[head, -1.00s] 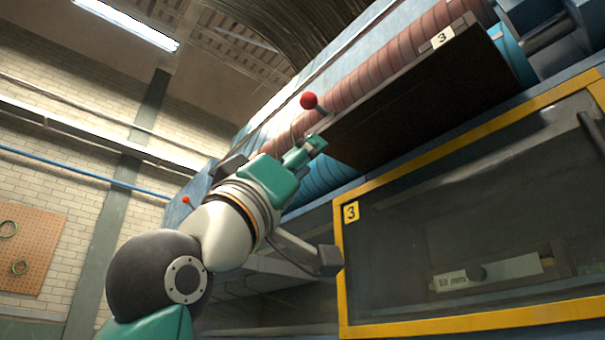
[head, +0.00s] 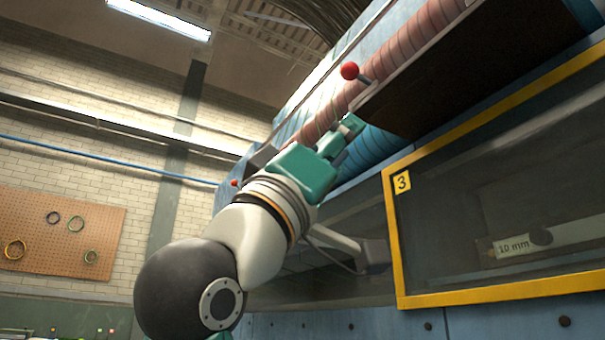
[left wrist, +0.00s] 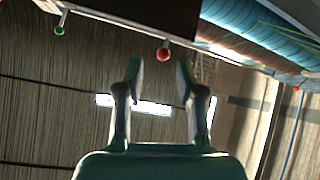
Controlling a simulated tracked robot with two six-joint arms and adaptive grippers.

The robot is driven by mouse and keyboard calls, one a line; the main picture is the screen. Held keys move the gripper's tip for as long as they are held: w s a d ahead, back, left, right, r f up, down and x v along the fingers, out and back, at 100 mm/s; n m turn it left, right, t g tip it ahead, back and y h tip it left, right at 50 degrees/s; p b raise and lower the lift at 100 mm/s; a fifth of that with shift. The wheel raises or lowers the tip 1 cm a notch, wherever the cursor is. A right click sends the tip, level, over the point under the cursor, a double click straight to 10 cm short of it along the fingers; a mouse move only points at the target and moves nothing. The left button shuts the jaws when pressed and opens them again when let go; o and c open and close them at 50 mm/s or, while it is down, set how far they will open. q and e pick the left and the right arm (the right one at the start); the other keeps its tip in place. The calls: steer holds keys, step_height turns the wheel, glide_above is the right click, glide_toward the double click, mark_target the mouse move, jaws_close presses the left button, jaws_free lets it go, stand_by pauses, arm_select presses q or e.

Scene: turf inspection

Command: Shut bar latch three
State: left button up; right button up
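A red ball knob (head: 349,71) on a short grey stem sticks out beside the long edge of a dark panel (head: 440,85). I take it for the handle of bar latch three; how far the bar is thrown I cannot tell. A yellow "3" label (head: 402,182) sits on the yellow window frame below. My left gripper (head: 345,130) is just below the knob in the head view. In the left wrist view its fingers (left wrist: 159,70) are spread and empty, and the red knob (left wrist: 163,54) shows between and beyond the tips. My right gripper is not in view.
A ribbed red roller (head: 410,45) and a blue one (head: 365,155) run along the machine. A second red knob (head: 234,183) is farther off. A green knob (left wrist: 59,31) hangs at the upper left of the wrist view. A pegboard (head: 60,235) hangs on the far wall.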

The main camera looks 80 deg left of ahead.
arm_select(q)
steer(key=v, duration=0.8)
steer(key=shift+s, duration=0.1)
